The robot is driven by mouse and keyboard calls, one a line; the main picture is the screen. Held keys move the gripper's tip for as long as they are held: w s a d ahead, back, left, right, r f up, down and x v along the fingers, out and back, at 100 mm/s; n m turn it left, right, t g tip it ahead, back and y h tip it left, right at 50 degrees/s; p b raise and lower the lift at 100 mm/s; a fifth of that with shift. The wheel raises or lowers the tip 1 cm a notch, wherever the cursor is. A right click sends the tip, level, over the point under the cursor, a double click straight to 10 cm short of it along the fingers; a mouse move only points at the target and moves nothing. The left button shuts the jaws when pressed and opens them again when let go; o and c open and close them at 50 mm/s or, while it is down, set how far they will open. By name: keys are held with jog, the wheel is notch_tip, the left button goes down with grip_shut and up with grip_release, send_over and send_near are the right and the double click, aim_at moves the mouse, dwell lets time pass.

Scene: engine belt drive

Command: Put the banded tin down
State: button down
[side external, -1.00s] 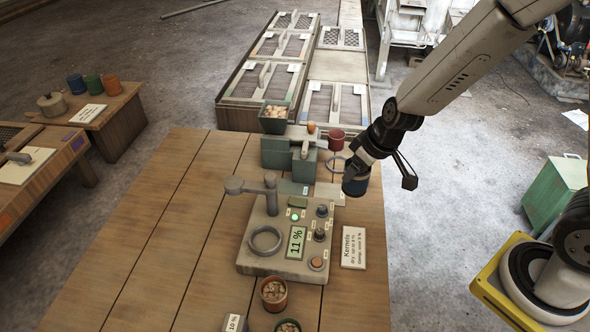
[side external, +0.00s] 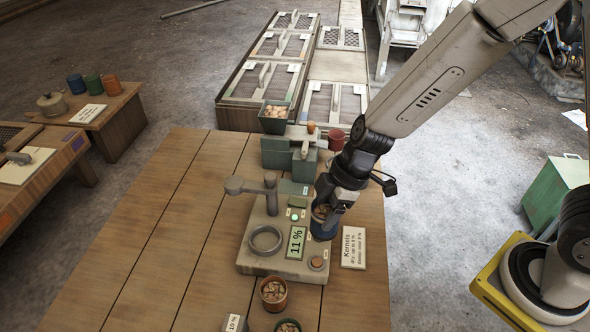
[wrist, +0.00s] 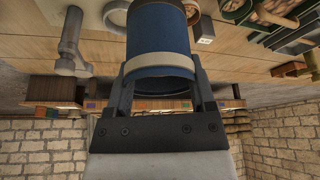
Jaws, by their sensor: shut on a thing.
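The banded tin (side external: 324,222) is blue with kernels inside; the wrist view shows its pale band (wrist: 160,65) around the blue wall. My gripper (side external: 330,203) is shut on the tin. In the side view it holds the tin over the right part of the grey meter block (side external: 262,259), hiding some of its knobs. I cannot tell the exact height of the tin above the block. In the wrist view both fingers (wrist: 160,88) press on the tin's sides.
The meter has a ring (side external: 265,240), a post with an arm (side external: 268,195) and a display reading 11 % (side external: 296,242). A kernels card (side external: 353,247) lies at right. A brown tin of kernels (side external: 273,294) and a green tin (side external: 288,326) stand in front. A red cup (side external: 336,139) stands behind.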

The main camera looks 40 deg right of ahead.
jog(key=shift+s+a+n+g, duration=0.2)
jog(key=shift+a+n, duration=0.2)
jog(key=shift+a, duration=0.15)
jog(key=shift+s+a+n+g, duration=0.1)
jog(key=shift+s+a+n, duration=0.05)
jog(key=shift+a+n, duration=0.3)
jog(key=shift+w, duration=0.1)
jog(key=w+a+f, duration=0.4)
jog(key=w+f, duration=0.4)
jog(key=w, duration=0.3)
jog(key=shift+w+a+f, duration=0.25)
jog(key=shift+w+a, duration=0.15)
jog(key=shift+w+a+f, duration=0.1)
jog(key=shift+w+f, duration=0.2)
jog(key=shift+f, duration=0.15)
jog(key=shift+w+a+f, duration=0.1)
jog(key=shift+w+f, duration=0.1)
jog(key=shift+f, duration=1.35)
